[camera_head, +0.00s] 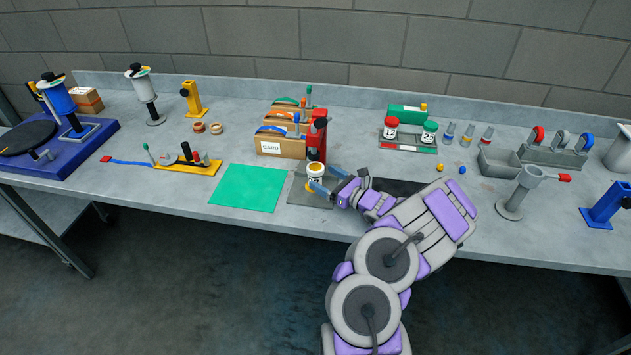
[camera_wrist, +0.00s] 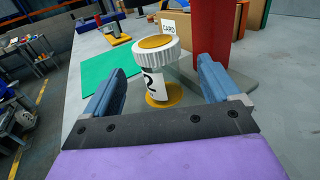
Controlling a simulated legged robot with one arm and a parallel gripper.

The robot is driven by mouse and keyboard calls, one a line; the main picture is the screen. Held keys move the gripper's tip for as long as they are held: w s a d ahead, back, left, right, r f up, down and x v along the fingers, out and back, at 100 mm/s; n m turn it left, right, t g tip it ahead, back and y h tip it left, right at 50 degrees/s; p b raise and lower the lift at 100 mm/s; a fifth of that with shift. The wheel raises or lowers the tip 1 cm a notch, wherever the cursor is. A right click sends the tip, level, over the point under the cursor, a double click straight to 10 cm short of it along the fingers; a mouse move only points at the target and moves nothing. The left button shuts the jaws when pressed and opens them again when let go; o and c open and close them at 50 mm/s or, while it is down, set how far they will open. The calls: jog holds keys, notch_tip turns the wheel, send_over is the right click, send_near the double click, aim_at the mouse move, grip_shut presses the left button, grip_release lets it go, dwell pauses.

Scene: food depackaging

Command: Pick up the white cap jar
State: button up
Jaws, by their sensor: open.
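The white cap jar (camera_wrist: 152,82) stands upright between the two fingers of my gripper (camera_wrist: 160,95) in the wrist view. It has a ribbed white cap with a yellow-orange top and a white label with a dark number. A yellow-orange disc shows at its base. In the head view the jar (camera_head: 315,173) stands on a grey plate (camera_head: 297,194) near the table's front edge. My gripper (camera_head: 325,188) is open, with a finger on either side of the jar. In the wrist view, gaps show between the jar and both fingers.
A red device (camera_head: 316,136) stands right behind the jar. A green mat (camera_head: 247,187) lies flat to the left. Cardboard boxes (camera_head: 281,147) stand behind. Red and green jars (camera_head: 390,127) sit on a rack farther right. The table's front edge is close.

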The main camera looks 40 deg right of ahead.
aim_at(311, 171)
jog(key=shift+w+a, duration=0.1)
jog(key=shift+w, duration=0.5)
jog(key=w, duration=0.1)
jog(key=w+b, duration=0.1)
jog(key=w, duration=0.2)
jog(key=shift+a+f, duration=0.2)
jog(key=shift+a, duration=0.15)
jog(key=shift+w+a+r, duration=0.1)
jog(key=shift+w+a, duration=0.05)
jog(key=shift+w, duration=0.45)
jog(key=shift+c, duration=0.3)
jog(key=c, duration=1.1)
jog(key=shift+c, duration=0.2)
